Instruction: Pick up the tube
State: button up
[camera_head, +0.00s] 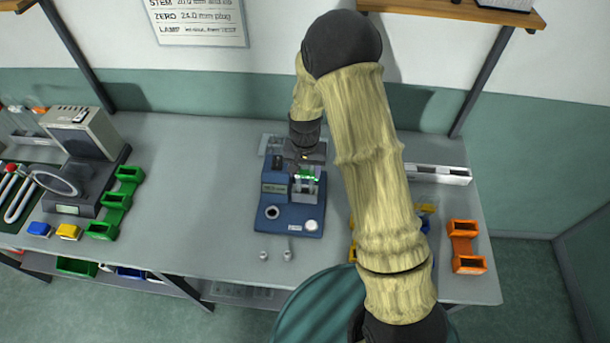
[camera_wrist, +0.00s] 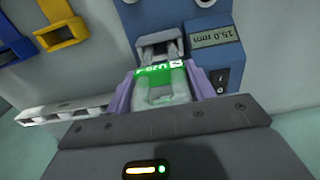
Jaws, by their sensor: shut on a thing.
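The tube (camera_wrist: 165,92) is clear with a green label band, and it sits between my gripper's purple fingers in the wrist view. My gripper (camera_wrist: 163,98) is shut on it. In the head view the green band (camera_head: 305,174) shows just below my gripper (camera_head: 306,162), over the blue device (camera_head: 272,219). The device also shows in the wrist view (camera_wrist: 165,20), with a small display reading 15.0 mm (camera_wrist: 215,38). The tube's lower end is partly hidden, and I cannot tell whether it still touches the device.
A grey machine (camera_head: 85,130) and green bins (camera_head: 117,200) stand at the left of the grey bench (camera_head: 185,200). An orange bin (camera_head: 465,245) and a white rack (camera_head: 440,174) are at the right. Two small metal pieces (camera_head: 276,256) lie in front of the device.

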jog(key=shift+r, duration=0.1)
notch_tip(320, 180, up, 10)
jog(key=b, duration=0.3)
dwell(0.8)
